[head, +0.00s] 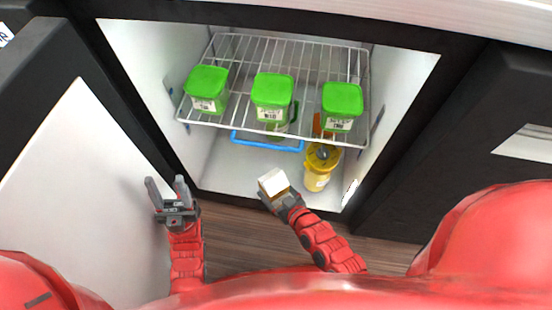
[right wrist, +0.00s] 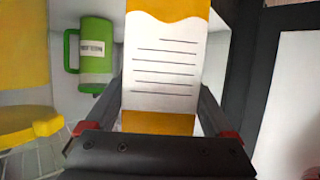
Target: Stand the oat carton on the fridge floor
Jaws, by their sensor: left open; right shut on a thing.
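My right gripper (head: 281,197) is shut on the oat carton (head: 273,182). In the head view I see the carton's white top and a brown side, at the front of the open fridge. The right wrist view shows its white face with printed lines and orange bands (right wrist: 165,65) between the fingers. The fridge floor (head: 235,167) is white and shows below the wire shelf. I cannot tell how high the carton is above it; its base is hidden. My left gripper (head: 167,190) is open and empty, beside the fridge opening at the left.
A yellow lidded container (head: 317,178) stands on the fridge floor right of the carton. A blue-rimmed thing (head: 267,142) lies farther back. Three green-lidded tubs (head: 272,90) sit on the wire shelf (head: 236,52). A green mug (right wrist: 95,50) shows in the wrist view.

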